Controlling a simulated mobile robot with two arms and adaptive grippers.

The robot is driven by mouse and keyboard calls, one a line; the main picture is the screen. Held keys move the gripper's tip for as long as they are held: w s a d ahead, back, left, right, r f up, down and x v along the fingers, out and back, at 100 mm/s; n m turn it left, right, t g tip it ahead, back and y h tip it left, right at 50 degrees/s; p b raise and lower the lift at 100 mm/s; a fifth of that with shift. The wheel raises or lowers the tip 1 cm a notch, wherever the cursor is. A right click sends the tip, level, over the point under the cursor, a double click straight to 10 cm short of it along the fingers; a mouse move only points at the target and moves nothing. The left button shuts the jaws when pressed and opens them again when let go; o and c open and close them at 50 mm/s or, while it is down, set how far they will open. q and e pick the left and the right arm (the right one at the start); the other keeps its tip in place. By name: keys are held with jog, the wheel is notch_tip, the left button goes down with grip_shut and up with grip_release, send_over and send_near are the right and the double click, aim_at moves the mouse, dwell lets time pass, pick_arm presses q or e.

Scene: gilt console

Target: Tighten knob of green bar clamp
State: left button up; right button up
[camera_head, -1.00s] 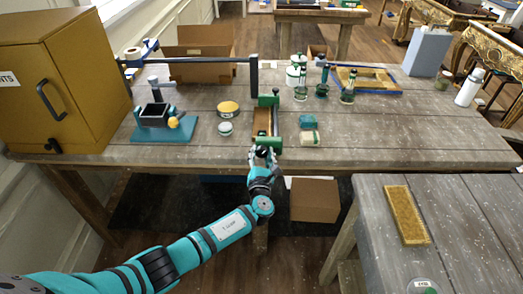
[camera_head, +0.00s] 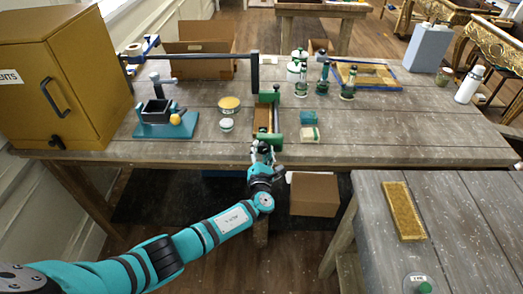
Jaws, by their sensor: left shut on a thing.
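The green bar clamp (camera_head: 277,117) lies on the wooden workbench near its front edge, around a brown wooden piece (camera_head: 262,118). Its long side points away from me, with a green jaw at the far end and another at the near end. My left gripper (camera_head: 262,149) is at the clamp's near end, over the bench's front edge. It is shut on the clamp's knob, which the fingers mostly hide. My right gripper is not in view.
Green and cream blocks (camera_head: 309,126) lie just right of the clamp, and small round tins (camera_head: 227,125) lie left. A teal vise (camera_head: 158,121) and yellow cabinet (camera_head: 65,80) stand further left. Bottles (camera_head: 301,82) stand behind. A second table (camera_head: 450,215) is at the lower right.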

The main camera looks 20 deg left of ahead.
pick_arm(q)
jog(key=shift+s+d+f, duration=0.15)
jog(key=shift+d+f, duration=0.05)
jog(key=shift+f, duration=0.15)
jog(key=o, duration=0.9)
jog(key=shift+o, duration=1.4)
jog(key=shift+s+r, duration=0.1)
jog(key=shift+r, duration=0.15)
jog(key=shift+a, duration=0.1)
